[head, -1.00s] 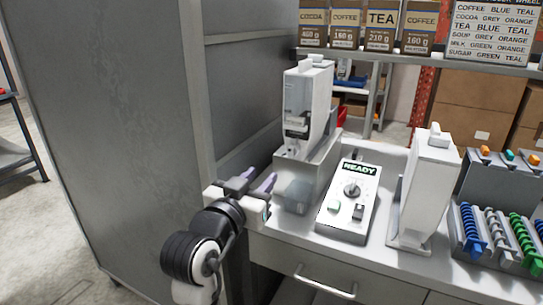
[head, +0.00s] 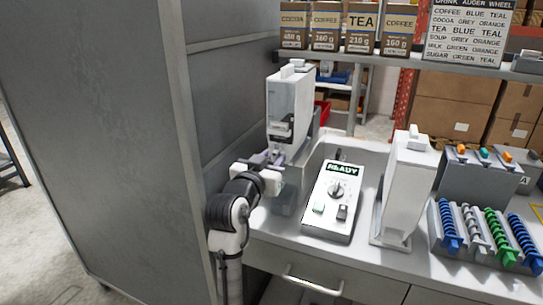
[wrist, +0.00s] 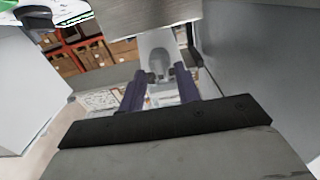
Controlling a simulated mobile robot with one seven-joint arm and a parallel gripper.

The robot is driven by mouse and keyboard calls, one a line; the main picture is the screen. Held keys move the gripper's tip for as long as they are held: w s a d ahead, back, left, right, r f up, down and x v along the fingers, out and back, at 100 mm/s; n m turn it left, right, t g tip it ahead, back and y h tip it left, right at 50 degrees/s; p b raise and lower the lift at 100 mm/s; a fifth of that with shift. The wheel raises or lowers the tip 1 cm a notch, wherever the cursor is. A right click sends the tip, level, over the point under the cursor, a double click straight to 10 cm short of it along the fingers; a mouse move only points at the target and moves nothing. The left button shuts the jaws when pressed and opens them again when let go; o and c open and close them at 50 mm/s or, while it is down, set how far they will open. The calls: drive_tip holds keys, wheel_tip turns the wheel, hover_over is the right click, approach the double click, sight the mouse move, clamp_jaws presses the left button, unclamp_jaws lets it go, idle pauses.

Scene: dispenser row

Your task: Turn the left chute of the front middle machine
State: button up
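A tall white dispenser machine (head: 288,105) stands on the left of the counter; I cannot tell whether it is the front middle one. My gripper (head: 265,160) is just below its front. In the wrist view the two purple fingers of my gripper (wrist: 160,88) are apart, with a gap between them. A rounded pale chute-like part (wrist: 157,50) with a dark knob shows beyond and between the fingertips. I cannot tell whether they touch it. The chute is hidden behind the fingers in the head view.
A control box (head: 332,200) reading READY stands right of the gripper. A second white machine (head: 403,190) and a rack of coloured augers (head: 485,235) stand further right. A tall grey cabinet wall (head: 130,130) is close on the left. Boxes line the shelf above.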

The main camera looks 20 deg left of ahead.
drive_tip(key=shift+w, duration=0.25)
clamp_jaws()
